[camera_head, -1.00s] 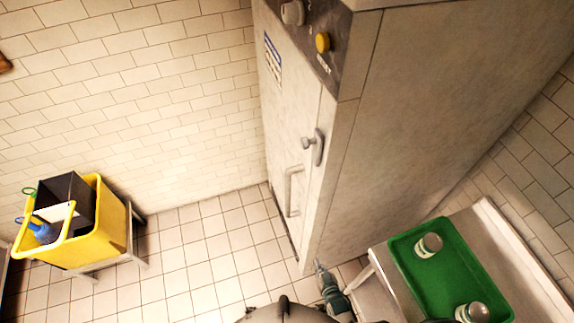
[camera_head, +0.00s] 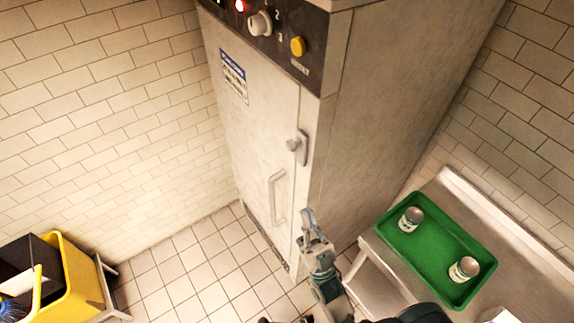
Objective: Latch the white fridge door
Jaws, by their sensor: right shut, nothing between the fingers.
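The white fridge (camera_head: 400,110) is a tall cabinet with its front door (camera_head: 245,130) facing left. The door looks closed or nearly so; I cannot tell if it sits flush. A grey latch (camera_head: 299,146) with a round knob is on the door's right edge, and a bar handle (camera_head: 277,198) is below it. My right gripper (camera_head: 309,220) is shut and empty, pointing up in front of the fridge's lower front corner, below the latch and right of the handle. It looks apart from the latch. My left gripper is not in view.
A dark control panel (camera_head: 268,35) with a grey dial and yellow button tops the fridge. At right, a steel table (camera_head: 405,268) holds a green tray (camera_head: 437,250) with two cans. A yellow mop bucket (camera_head: 75,285) stands at lower left. Tiled floor between is clear.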

